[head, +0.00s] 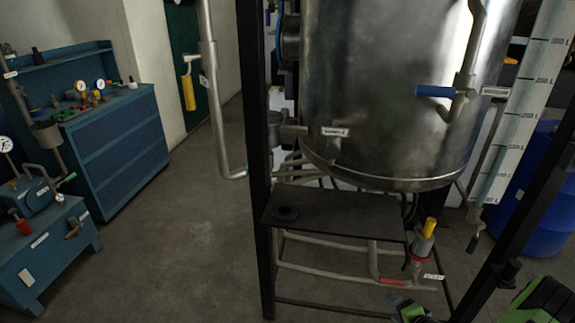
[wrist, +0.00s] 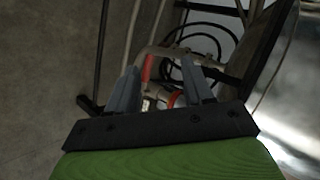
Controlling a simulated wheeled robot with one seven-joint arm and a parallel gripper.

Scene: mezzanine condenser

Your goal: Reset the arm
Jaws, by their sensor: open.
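My gripper (wrist: 160,75) is open in the wrist view, its two grey fingers apart with nothing held between them. Its green body also shows at the bottom edge of the head view, low beside the frame of the steel tank; the fingers are hardly visible there. Beyond the fingers in the wrist view are a red valve handle (wrist: 147,68) and an orange-red ring (wrist: 173,98) on piping. I cannot tell whether the fingers touch either of them. In the head view the red handle (head: 392,282) lies on the low pipe.
The steel tank (head: 385,90) stands in a black frame (head: 256,160) with a dark shelf (head: 335,213). A yellow-handled valve (head: 429,228) rises near the right post. A blue barrel (head: 540,200) stands right. Blue cabinets (head: 115,140) stand left. The floor (head: 195,225) between is clear.

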